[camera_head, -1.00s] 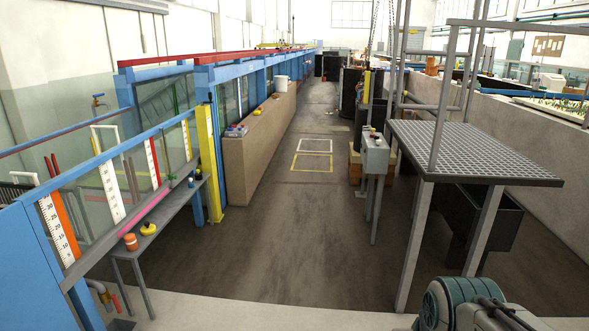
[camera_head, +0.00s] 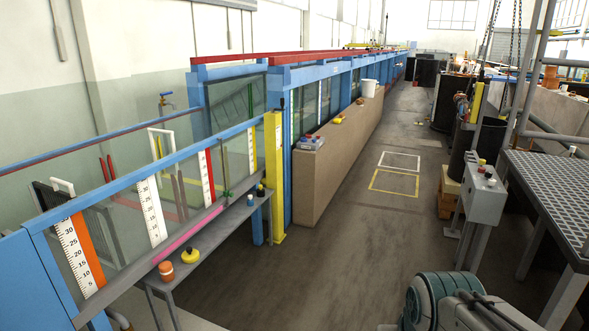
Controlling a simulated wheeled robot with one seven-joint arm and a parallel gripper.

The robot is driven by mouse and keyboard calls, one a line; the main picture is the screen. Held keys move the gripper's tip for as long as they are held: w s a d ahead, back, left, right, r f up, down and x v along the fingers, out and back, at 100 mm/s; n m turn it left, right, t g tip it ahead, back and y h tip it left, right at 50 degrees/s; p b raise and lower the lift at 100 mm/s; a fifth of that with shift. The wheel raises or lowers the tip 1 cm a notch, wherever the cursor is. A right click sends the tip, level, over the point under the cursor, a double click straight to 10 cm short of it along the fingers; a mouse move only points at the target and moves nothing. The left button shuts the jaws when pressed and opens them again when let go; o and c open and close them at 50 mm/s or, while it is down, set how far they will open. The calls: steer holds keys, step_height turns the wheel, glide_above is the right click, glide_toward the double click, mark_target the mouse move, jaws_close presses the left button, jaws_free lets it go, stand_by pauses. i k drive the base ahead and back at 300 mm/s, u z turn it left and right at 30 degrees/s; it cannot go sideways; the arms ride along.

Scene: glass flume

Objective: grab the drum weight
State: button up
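A small orange drum-shaped piece with a paler band (camera_head: 166,271) stands on the near end of the narrow grey bench (camera_head: 208,229) along the glass flume. It looks most like the drum weight, though I cannot be sure. A squat yellow piece with a dark knob (camera_head: 190,257) stands just to its right, apart from it. Part of my arm, teal and grey, shows at the bottom right, far from the bench. My gripper's fingers are not in view.
Small dark pieces with a blue top (camera_head: 250,200) and a yellow top (camera_head: 261,190) stand farther along the bench. A yellow post (camera_head: 275,180) rises at its far end. A grey control box (camera_head: 484,193) and grated platform stand right. The floor between is clear.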

mark_target(260, 193)
steer(key=u, duration=0.35)
steer(key=i, duration=4.95)
steer(key=z, duration=0.25)
